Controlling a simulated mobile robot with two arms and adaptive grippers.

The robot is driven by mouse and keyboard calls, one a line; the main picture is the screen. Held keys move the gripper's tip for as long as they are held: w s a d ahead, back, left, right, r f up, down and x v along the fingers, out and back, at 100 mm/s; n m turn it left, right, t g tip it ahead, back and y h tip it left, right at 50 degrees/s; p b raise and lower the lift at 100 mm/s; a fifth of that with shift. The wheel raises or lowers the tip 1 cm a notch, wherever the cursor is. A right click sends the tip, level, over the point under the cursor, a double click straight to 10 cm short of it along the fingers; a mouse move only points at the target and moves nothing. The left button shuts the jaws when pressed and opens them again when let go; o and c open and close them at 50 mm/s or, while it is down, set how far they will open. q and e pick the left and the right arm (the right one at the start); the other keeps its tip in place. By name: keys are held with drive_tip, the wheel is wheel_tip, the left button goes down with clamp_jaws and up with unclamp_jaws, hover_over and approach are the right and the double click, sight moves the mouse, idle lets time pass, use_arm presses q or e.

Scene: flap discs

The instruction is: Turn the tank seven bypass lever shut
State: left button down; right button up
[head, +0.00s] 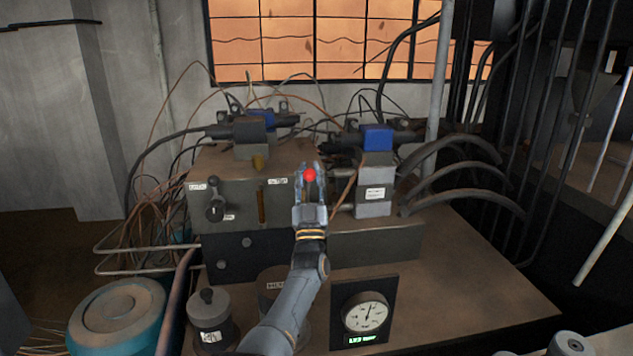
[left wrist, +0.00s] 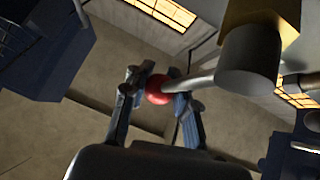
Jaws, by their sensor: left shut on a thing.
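The bypass lever shows as a red ball knob (head: 310,175) in front of the valve block. In the left wrist view the red knob (left wrist: 158,90) sits at the end of a grey rod (left wrist: 190,82) that runs to a thick round hub (left wrist: 248,60). My left gripper (head: 309,178) is shut on the red knob, with one finger on each side of it; the fingers also show in the left wrist view (left wrist: 160,95). In the head view the gripper hides the rod and hub. My right gripper is not in view.
A grey valve block (head: 240,210) with a black knob (head: 214,200) and hoses stands behind. A dial gauge (head: 366,314) is at the bench front. A dark canister (head: 208,318) and a teal drum (head: 118,316) stand at left. The bench top (head: 470,265) is bare at right.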

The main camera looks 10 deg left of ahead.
use_arm(q)
drive_tip(key=shift+s+f, duration=0.1)
drive_tip(key=shift+f, duration=0.55)
drive_tip(key=c, duration=1.2)
unclamp_jaws()
drive_tip(key=shift+r, duration=0.1)
drive_tip(key=shift+o, duration=0.8)
drive_tip(key=shift+s+r, duration=0.15)
drive_tip(key=shift+r, duration=5.15)
